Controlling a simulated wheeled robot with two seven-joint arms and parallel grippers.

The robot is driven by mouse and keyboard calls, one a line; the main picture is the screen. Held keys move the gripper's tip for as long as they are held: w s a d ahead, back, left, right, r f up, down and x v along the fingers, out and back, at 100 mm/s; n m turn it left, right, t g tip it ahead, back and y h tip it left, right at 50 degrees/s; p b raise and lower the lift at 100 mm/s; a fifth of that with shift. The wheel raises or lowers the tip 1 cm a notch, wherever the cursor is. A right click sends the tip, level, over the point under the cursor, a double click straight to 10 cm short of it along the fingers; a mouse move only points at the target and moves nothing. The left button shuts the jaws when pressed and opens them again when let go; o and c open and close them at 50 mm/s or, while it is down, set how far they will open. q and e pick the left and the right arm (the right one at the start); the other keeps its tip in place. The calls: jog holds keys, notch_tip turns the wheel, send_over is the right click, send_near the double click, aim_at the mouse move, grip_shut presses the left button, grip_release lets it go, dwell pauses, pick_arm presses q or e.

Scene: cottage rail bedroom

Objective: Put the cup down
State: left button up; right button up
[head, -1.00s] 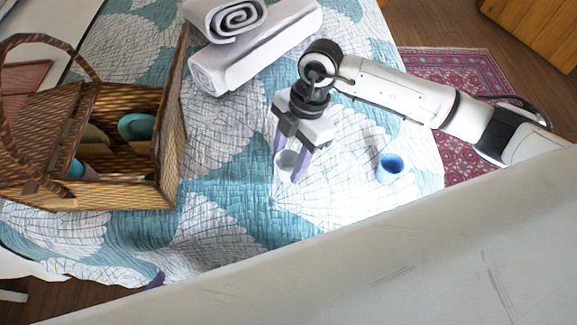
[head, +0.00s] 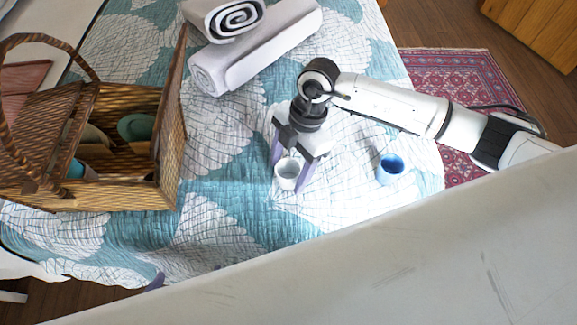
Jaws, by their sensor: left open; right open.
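A small white cup (head: 287,174) appears to stand upright on the bed quilt (head: 245,205), between the purple fingers of my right gripper (head: 290,176). The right gripper is open, pointing down, with a finger on either side of the cup; whether either finger touches it I cannot tell. A blue cup (head: 389,170) stands upright on the quilt to the right, apart from the gripper.
A wicker basket (head: 173,125) with an open lid holds teal dishes at the left. Rolled towels (head: 260,62) lie at the back of the bed. The quilt between basket and white cup is clear. A red rug (head: 455,70) lies on the floor beyond.

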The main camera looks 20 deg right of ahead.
jog(key=v, duration=1.2)
jog(key=shift+r, duration=0.15)
